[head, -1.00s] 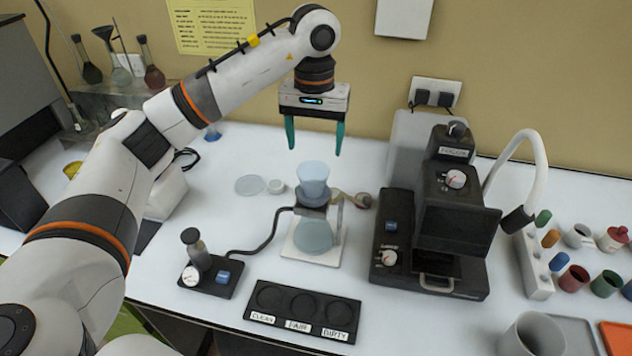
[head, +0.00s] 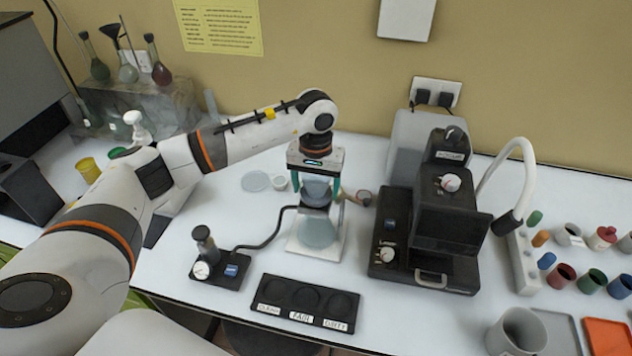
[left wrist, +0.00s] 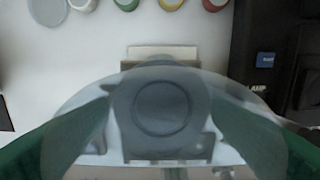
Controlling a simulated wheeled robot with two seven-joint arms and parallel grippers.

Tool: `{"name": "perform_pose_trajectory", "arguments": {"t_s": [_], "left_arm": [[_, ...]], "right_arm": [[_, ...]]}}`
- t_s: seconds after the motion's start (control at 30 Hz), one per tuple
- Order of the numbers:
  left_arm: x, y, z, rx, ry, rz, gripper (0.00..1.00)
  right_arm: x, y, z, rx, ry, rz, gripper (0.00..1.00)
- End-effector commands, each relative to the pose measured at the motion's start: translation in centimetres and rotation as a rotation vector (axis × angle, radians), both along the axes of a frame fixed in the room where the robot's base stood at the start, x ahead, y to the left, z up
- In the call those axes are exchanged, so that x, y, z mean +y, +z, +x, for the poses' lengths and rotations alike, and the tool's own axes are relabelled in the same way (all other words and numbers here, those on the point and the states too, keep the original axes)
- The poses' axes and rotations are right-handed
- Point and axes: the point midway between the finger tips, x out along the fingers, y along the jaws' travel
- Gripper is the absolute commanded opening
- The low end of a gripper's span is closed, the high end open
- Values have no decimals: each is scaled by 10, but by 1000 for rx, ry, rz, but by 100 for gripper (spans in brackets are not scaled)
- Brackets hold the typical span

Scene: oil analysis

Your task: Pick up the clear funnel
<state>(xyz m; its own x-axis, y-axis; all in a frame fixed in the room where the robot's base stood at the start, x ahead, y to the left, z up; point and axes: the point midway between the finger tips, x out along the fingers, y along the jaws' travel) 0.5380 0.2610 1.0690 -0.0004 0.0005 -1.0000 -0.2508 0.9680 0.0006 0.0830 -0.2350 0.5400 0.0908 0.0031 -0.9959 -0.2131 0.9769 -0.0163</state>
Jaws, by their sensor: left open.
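The clear funnel (head: 316,186) sits upright on top of a glass flask (head: 318,231) on a white stand. My left gripper (head: 318,200) points straight down over it, with one teal finger on each side of the funnel. The fingers are open, and I cannot tell whether they touch its wall. In the left wrist view the funnel's wide see-through rim (left wrist: 160,88) fills the middle, between the two green fingers. The right gripper is not in either view.
A black machine (head: 430,225) with a white hose stands close on the right. A small black gauge unit (head: 219,263) is at front left, cabled to the stand. A black labelled tray (head: 304,303) lies in front. A clear dish (head: 256,181) lies behind left.

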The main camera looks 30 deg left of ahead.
Motion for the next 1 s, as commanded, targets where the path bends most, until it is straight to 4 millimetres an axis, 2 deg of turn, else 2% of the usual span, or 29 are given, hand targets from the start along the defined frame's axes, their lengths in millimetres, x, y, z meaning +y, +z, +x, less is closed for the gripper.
{"name": "perform_pose_trajectory", "arguments": {"t_s": [0.17, 0.37, 0.4, 0.6, 0.73, 1.0], "left_arm": [[0, -1, 0, 0, 0, -1, 73], [0, -1, 0, 0, 0, -1, 42], [-1, 0, 0, 0, 0, -1, 41], [-1, 1, 0, -1, 0, -2, 40], [-1, 10, 1, -6, 0, -3, 40], [-1, 63, 2, -8, 0, -2, 40]], "right_arm": [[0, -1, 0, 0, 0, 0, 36], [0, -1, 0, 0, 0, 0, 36], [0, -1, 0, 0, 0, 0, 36], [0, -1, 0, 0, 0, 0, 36], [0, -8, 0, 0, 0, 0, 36], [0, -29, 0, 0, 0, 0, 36]]}}
